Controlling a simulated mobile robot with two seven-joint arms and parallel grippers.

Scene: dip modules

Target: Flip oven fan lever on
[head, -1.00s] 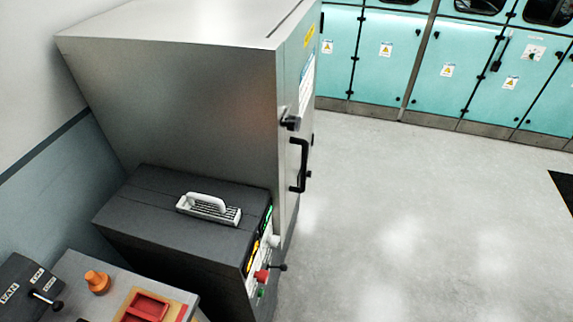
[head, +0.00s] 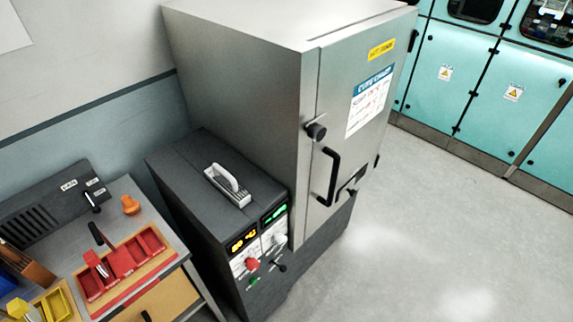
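The grey oven (head: 240,75) stands in the middle of the head view with its door on the right. A dark control box (head: 185,185) stands against its left side. The box's front panel has an amber display, a green display, a red knob (head: 252,265), a white knob (head: 279,238) and a small black lever (head: 280,267). Another small black lever (head: 352,192) sits low on the oven's door side. Neither of my grippers is in view.
Teal cabinets (head: 465,80) line the back right. The grey floor (head: 430,240) at right is clear.

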